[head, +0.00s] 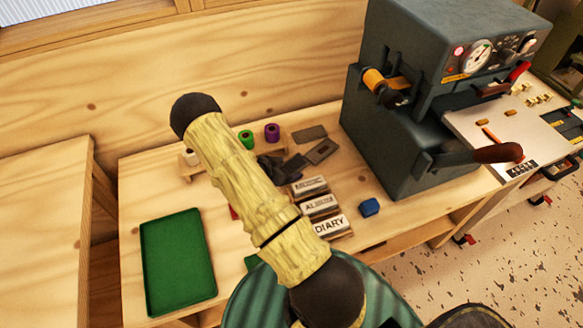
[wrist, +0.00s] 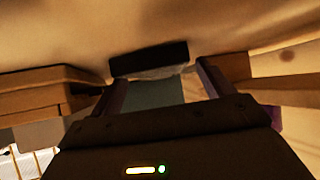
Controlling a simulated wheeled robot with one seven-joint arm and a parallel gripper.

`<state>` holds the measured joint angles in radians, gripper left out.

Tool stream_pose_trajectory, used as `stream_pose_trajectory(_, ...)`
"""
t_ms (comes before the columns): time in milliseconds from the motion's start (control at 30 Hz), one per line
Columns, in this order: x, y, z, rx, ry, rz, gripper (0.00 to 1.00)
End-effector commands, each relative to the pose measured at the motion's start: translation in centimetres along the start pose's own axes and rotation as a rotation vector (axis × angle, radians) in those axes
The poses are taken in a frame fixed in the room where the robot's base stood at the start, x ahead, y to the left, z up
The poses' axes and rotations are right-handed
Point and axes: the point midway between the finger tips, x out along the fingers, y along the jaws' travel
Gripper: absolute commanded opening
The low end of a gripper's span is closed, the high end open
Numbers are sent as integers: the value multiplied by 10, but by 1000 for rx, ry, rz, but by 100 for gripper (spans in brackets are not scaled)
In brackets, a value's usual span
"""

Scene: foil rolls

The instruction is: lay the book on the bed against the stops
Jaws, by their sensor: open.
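I cannot clearly pick out the book or the bed with its stops in either view. In the head view my arm crosses the middle of the bench and hides part of it. Past the fingers are a dark bar (wrist: 149,59) and a dull grey-green surface (wrist: 155,93). I cannot tell what these are or whether the fingers touch them.
A green tray (head: 178,262) lies at the bench's left. Purple (head: 272,133) and green (head: 246,139) rolls stand behind. A large grey machine (head: 420,120) with a lever fills the right.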

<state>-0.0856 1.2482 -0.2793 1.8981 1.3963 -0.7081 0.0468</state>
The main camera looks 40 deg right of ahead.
Motion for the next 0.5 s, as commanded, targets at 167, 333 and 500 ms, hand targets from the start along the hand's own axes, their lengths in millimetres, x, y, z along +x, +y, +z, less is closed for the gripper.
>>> stream_pose_trajectory(167, 0, 0, 0, 0, 0, 0, 80)
stream_pose_trajectory(333, 0, 0, 0, 0, 0, 0, 55)
stream_pose_trajectory(500, 0, 0, 0, 0, 1, 0, 26)
